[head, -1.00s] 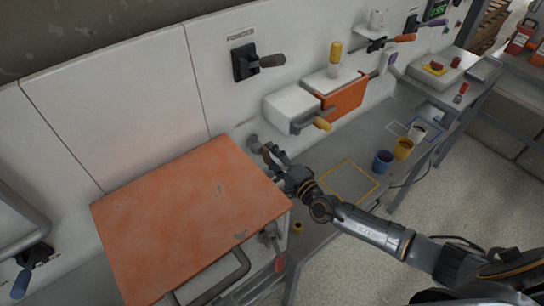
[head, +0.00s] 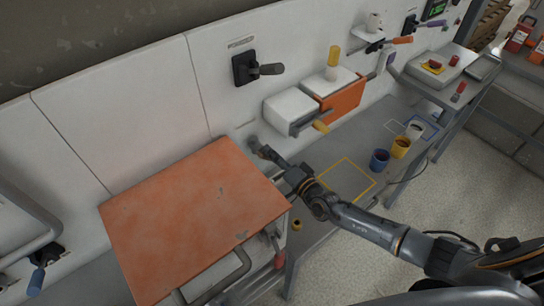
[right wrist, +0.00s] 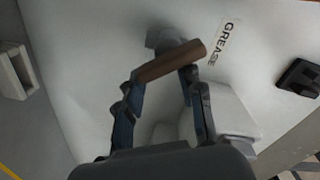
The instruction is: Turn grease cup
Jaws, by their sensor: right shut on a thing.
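The grease cup (right wrist: 165,40) is a grey round fitting on the white wall panel, with a brown bar handle (right wrist: 172,62), beside a label reading GREASE (right wrist: 225,42) in the right wrist view. My right gripper (right wrist: 166,80) has a finger on either side of the handle and is shut on it. The handle lies tilted in that view, its right end higher. In the head view the fitting (head: 254,144) shows just behind the orange box, with my right gripper (head: 272,156) at it; the handle is mostly hidden there. My left gripper is not in view.
A large orange-topped box (head: 190,215) stands close left of my right gripper. A black lever switch (head: 244,68) and a white and orange box (head: 342,98) are on the wall. A blue cup (head: 380,159) and a yellow cup (head: 401,147) stand on the bench.

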